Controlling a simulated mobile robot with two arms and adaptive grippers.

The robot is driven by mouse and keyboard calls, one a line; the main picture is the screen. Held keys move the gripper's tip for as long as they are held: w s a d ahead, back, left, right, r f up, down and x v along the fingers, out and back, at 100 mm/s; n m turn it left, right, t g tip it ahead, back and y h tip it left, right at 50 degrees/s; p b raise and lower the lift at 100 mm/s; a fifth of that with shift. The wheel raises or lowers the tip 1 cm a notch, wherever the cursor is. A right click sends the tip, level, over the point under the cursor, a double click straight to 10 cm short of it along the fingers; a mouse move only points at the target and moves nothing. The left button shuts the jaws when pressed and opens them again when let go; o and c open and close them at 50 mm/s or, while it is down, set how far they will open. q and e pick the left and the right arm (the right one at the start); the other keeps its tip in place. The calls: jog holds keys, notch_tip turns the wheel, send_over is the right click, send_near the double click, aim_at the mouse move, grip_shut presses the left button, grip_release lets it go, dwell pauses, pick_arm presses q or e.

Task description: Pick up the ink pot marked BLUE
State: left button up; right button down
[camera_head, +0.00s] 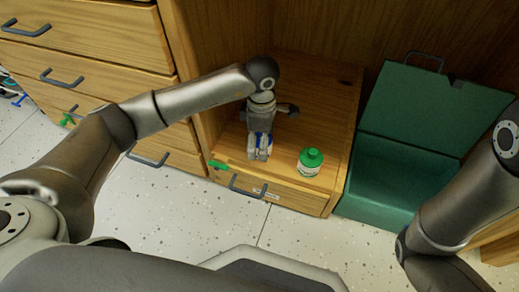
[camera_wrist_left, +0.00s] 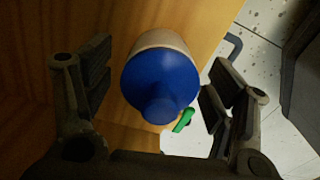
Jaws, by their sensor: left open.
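An ink pot with a blue cap (camera_wrist_left: 160,80) and a pale body stands on the wooden shelf, seen from above in the left wrist view. In that view my left gripper (camera_wrist_left: 155,90) is open, with one finger on each side of the blue-capped pot and a gap on both sides. In the head view my left gripper (camera_head: 259,153) points down over the shelf and hides most of this pot; only bits of blue show. Its marking cannot be read. My right arm is at the right edge, its gripper out of view.
A green-capped pot (camera_head: 310,162) with a white label stands to the right on the same shelf (camera_head: 320,95). A green box (camera_head: 385,170) with its lid raised is further right. A small green object (camera_head: 217,165) is at the shelf's front left. Drawers (camera_head: 85,85) stand left.

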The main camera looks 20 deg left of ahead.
pick_arm(q)
jog(key=shift+f, duration=0.35)
jog(key=shift+r, duration=0.1)
jog(key=c, duration=1.3)
jog(key=shift+r, duration=0.15)
